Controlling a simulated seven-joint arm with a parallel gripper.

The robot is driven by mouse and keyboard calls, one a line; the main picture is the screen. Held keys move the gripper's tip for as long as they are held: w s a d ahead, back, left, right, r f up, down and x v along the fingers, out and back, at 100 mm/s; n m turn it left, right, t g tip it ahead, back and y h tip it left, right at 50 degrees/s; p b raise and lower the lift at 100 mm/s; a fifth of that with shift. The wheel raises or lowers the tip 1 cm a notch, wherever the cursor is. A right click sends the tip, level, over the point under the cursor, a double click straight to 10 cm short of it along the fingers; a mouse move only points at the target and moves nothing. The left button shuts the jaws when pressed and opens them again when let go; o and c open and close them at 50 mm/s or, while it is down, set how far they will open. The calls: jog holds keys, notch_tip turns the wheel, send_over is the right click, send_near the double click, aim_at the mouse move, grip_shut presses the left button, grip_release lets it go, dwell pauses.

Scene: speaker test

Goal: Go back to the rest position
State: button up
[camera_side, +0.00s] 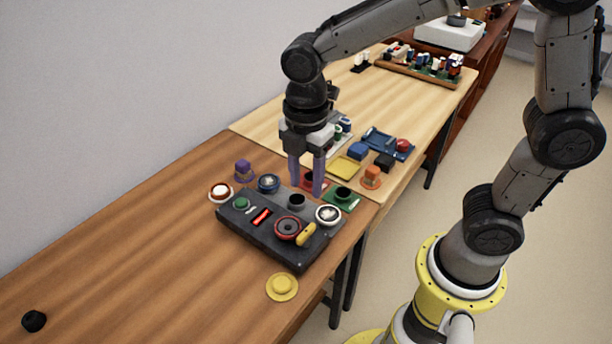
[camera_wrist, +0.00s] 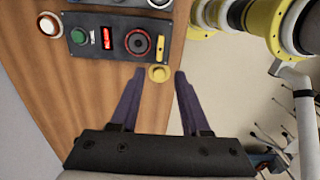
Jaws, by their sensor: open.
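My gripper (camera_side: 307,180) points down above the back edge of the dark control panel (camera_side: 262,241) in the side view. Its two purple fingers are apart with nothing held between them. The fingers also show in the wrist view (camera_wrist: 158,73), spread open, with the panel (camera_wrist: 122,10) ahead of them at the top. The panel carries a green button, a red display, a round red-rimmed dial (camera_side: 287,228) and a yellow handle (camera_side: 306,235). Whether the fingertips touch anything is hard to tell.
A yellow disc (camera_side: 282,287) lies in front of the panel, and a small black knob (camera_side: 34,320) lies far left. Coloured trays and cups, including a blue tray (camera_side: 388,144), crowd the area behind my gripper. The left table top is largely clear.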

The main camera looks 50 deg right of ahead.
jog(key=shift+r, duration=0.15)
jog(key=s+d+r+m+t, duration=0.35)
jog(key=d+r, duration=0.25)
jog(key=r, duration=0.2)
jog(key=s+d+f+m+t, duration=0.1)
jog(key=s+d+m, duration=0.3)
jog(key=s+m, duration=0.6)
jog(key=m+t, duration=0.1)
jog(key=m, duration=0.3)
jog(key=shift+m, duration=0.35)
